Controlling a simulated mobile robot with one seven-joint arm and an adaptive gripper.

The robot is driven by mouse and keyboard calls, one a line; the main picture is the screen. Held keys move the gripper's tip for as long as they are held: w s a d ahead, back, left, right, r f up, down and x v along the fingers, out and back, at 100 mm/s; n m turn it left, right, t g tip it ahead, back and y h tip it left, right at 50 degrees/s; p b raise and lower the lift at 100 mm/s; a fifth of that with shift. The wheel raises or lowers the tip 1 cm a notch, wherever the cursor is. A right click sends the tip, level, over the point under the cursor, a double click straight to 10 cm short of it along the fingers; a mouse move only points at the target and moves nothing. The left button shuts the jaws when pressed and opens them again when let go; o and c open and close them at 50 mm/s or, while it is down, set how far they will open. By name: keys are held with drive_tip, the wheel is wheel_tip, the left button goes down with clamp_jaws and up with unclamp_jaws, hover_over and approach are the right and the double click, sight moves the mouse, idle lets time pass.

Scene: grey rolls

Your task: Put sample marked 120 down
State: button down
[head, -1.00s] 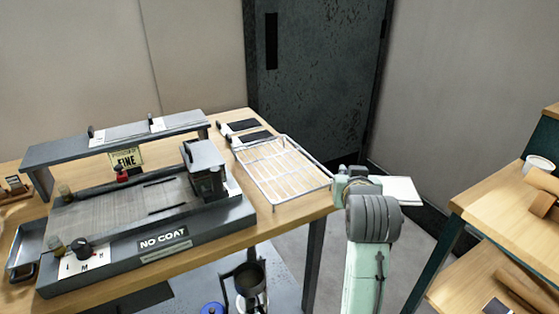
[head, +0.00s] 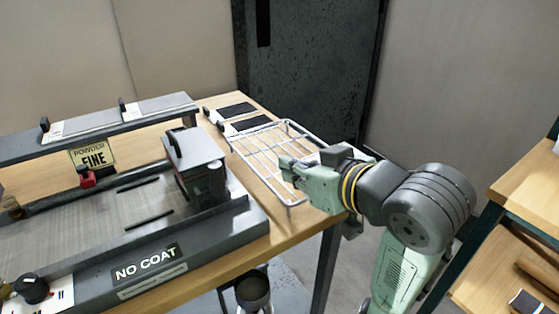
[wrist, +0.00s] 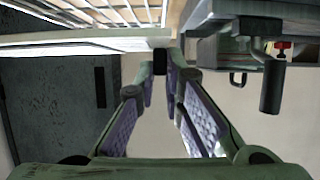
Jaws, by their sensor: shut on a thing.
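My gripper (head: 284,164) reaches in from the right, level with the wire rack (head: 242,150) and over its right part. It is shut on a thin pale sheet, the sample (wrist: 80,46), which shows almost edge-on in the wrist view. The sheet extends left from the fingertips (wrist: 165,62) there. Its marking is not readable, and the gripper and arm hide most of it in the head view. The wire rack lies on the wooden table. I cannot tell whether the sheet touches it.
Two dark panels (head: 238,110) with pale ends lie behind the rack. A grey machine labelled NO COAT (head: 150,265) fills the left of the table. A wooden shelf unit (head: 515,185) stands at the right. A dark door (head: 310,60) is behind.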

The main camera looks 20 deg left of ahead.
drive_tip(key=w+a+p, duration=0.1)
drive_tip(key=p, duration=0.1)
drive_tip(key=w+a+p, duration=0.1)
drive_tip(key=a+p, duration=0.1)
drive_tip(key=p, duration=0.1)
drive_tip(key=shift+w+a, duration=0.1)
drive_tip(key=shift+w, duration=0.15)
drive_tip(key=p, duration=0.2)
hover_over(259, 162)
drive_tip(key=s, duration=0.1)
drive_tip(key=shift+d+f, duration=0.45)
drive_tip(key=shift+f, duration=0.4)
drive_tip(key=shift+w+a+f+p, duration=0.2)
drive_tip(key=shift+a+f+p, duration=0.05)
drive_tip(key=shift+f, duration=0.4)
drive_tip(key=shift+w+a+f+p, duration=0.2)
drive_tip(key=shift+f, duration=1)
